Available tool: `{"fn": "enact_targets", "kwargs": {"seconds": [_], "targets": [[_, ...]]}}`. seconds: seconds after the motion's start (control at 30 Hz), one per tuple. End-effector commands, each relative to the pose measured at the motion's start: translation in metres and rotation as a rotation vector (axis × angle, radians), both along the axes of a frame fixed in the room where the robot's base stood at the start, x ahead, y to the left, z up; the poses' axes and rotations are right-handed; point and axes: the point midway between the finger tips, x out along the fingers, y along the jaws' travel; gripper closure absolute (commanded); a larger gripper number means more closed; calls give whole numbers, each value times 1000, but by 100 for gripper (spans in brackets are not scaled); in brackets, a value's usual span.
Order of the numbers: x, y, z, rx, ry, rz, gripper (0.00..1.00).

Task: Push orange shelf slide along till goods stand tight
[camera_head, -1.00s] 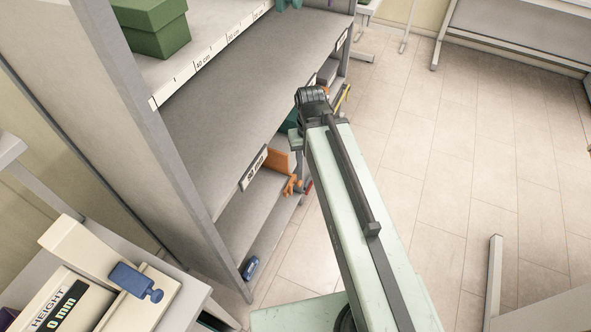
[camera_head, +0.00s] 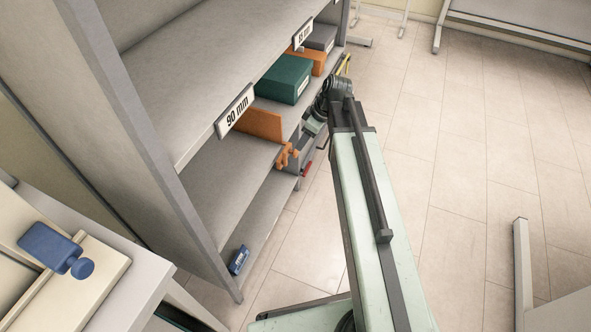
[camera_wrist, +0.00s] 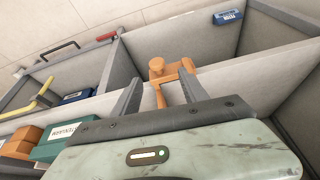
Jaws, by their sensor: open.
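The orange shelf slide (camera_head: 262,125) stands as an upright panel on the middle shelf, with its orange knobbed handle (camera_head: 285,158) at the front edge. The goods form a row behind it: a teal box (camera_head: 285,80), an orange box (camera_head: 312,62) and a grey box (camera_head: 322,38). A gap shows between slide and teal box. My gripper (camera_wrist: 161,92) is open; in the wrist view its fingers lie on either side of the orange handle (camera_wrist: 172,70), and contact cannot be told. The teal box (camera_wrist: 62,142) shows at lower left there; the slide's panel is hidden.
The shelf unit carries a 90 mm label (camera_head: 236,111) on the board above. A blue labelled block (camera_head: 240,260) lies on the lower shelf. A beige table (camera_head: 135,270) with a blue-knobbed gauge stands at lower left.

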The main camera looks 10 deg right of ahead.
Motion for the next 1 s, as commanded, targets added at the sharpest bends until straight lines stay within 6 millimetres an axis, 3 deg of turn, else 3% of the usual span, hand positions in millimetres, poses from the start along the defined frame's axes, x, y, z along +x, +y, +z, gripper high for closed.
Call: {"fn": "enact_targets", "kwargs": {"seconds": [0.03,0.37,0.8,1.0], "targets": [[4,-2,-14,1,-15,22,49],[8,-1,-18,3,-34,52,49],[23,20,-83,2,-33,52,49],[24,22,-83,3,-32,52,49]]}}
